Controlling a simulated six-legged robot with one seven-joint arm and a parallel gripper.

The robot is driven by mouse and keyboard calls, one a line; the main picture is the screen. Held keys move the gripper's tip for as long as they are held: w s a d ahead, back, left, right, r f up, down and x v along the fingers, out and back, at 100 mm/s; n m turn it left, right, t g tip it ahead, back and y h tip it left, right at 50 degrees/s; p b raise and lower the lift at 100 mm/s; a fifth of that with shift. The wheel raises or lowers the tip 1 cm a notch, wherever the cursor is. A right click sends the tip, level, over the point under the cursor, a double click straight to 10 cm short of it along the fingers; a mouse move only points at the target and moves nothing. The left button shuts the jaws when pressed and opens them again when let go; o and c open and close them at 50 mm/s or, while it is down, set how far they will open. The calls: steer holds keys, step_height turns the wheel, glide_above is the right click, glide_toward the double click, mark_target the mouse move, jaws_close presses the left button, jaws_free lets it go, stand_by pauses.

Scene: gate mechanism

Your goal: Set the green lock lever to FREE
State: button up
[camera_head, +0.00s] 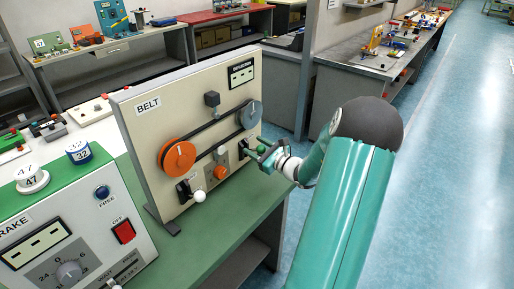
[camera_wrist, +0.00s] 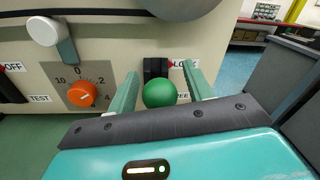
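The green lock lever (camera_wrist: 159,93) shows in the wrist view as a green ball in front of a black slot plate (camera_wrist: 155,68) on the BELT panel. A partly covered LOCK label sits at the upper right of the plate, and the end of a FREE label lower down. The ball hides the lever's shaft, so its exact setting is hard to tell. My gripper (camera_wrist: 163,82) is open, one finger on each side of the ball, with gaps visible. In the head view my gripper (camera_head: 259,156) reaches the panel's lower right, beside the green ball (camera_head: 262,149).
The BELT panel (camera_head: 140,132) also carries an orange wheel (camera_head: 179,156), a grey wheel (camera_head: 250,114), an orange knob (camera_wrist: 81,94) and a white-balled lever (camera_head: 199,196). A BRAKE box (camera_head: 110,195) stands at lower left. The floor (camera_head: 455,150) at right is clear.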

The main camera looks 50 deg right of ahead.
jaws_close()
steer(key=shift+s+f+t, duration=0.35)
steer(key=shift+f+t, duration=0.3)
steer(key=shift+t, duration=0.5)
steer(key=shift+s+f+t, duration=0.3)
steer(key=shift+f+t, duration=0.35)
steer(key=shift+t, duration=0.5)
steer(key=shift+o, duration=0.4)
jaws_free()
steer(key=v, duration=1.3)
steer(key=shift+s+f, duration=0.15)
steer(key=shift+s, duration=0.2)
